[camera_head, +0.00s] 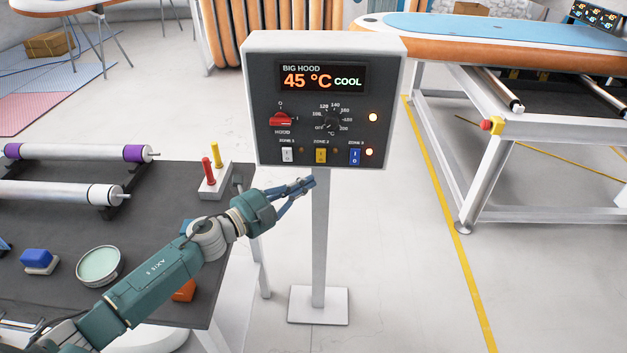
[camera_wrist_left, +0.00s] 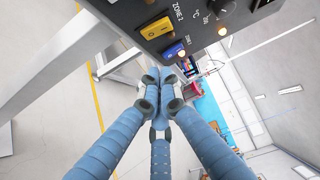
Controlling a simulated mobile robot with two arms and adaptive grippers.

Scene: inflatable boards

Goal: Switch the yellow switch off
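The yellow switch (camera_head: 321,155) is the middle of three rocker switches along the bottom of the control box's dark panel, under the label ZONE 2. It also shows in the left wrist view (camera_wrist_left: 157,27) at the top, near the panel edge. The small lamp beside it looks dark. My left gripper (camera_head: 312,182) is just below the box, in front of the post and under the yellow switch, apart from it. In the left wrist view its fingertips (camera_wrist_left: 166,76) meet, with nothing visible between them. My right gripper is not in view.
The white switch (camera_head: 287,155) and blue switch (camera_head: 355,156) flank the yellow one; the blue one's lamp glows. The box stands on a white post (camera_head: 319,240). A dark worktable (camera_head: 150,230) is at left.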

